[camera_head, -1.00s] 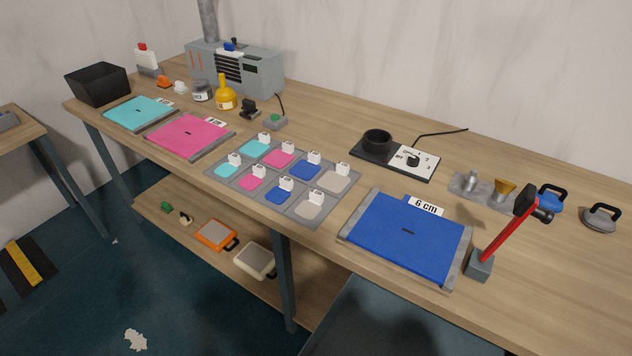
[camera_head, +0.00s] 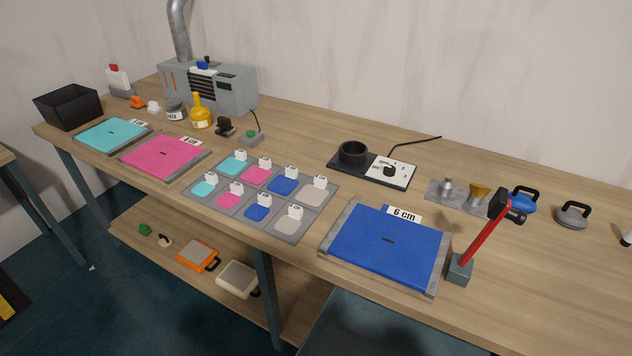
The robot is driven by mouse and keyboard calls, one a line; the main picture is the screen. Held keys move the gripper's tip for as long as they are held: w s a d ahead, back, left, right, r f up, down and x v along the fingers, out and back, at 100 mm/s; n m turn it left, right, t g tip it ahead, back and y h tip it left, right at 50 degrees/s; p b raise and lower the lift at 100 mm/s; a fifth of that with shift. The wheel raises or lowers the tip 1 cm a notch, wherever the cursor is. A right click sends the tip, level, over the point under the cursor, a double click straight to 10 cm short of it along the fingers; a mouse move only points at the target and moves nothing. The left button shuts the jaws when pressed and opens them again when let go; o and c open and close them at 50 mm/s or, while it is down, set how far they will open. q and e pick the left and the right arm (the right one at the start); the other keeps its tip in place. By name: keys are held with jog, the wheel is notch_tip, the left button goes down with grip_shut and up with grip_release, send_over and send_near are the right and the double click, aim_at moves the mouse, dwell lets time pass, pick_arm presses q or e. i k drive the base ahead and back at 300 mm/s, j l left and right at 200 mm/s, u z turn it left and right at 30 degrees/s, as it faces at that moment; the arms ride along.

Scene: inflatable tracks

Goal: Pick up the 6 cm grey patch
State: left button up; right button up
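Two grey patches lie in the right column of the grey patch tray (camera_head: 272,226) on the workbench. One grey patch (camera_head: 313,196) is in the back row and one grey patch (camera_head: 287,225) is in the front row. Each has a small white tag standing on it; the tag writing is too small to read. Cyan, pink and blue patches fill the other compartments. A blue sheet (camera_head: 385,250) with a "6 cm" label (camera_head: 404,214) lies flat to the right of the tray. Neither of my grippers is in view.
A black ring on a control plate (camera_head: 400,171) stands behind the tray. A red-handled tool (camera_head: 482,245) stands upright right of the blue sheet. Pink (camera_head: 165,157) and cyan (camera_head: 112,134) sheets lie left. The lower shelf holds orange (camera_head: 197,254) and cream (camera_head: 238,279) items.

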aim_at(287, 224)
jog(key=z, duration=0.3)
jog(key=i+j+z, duration=0.1)
jog(key=j+z, duration=0.95)
jog(key=i+l, duration=0.05)
jog(key=l, duration=0.05)
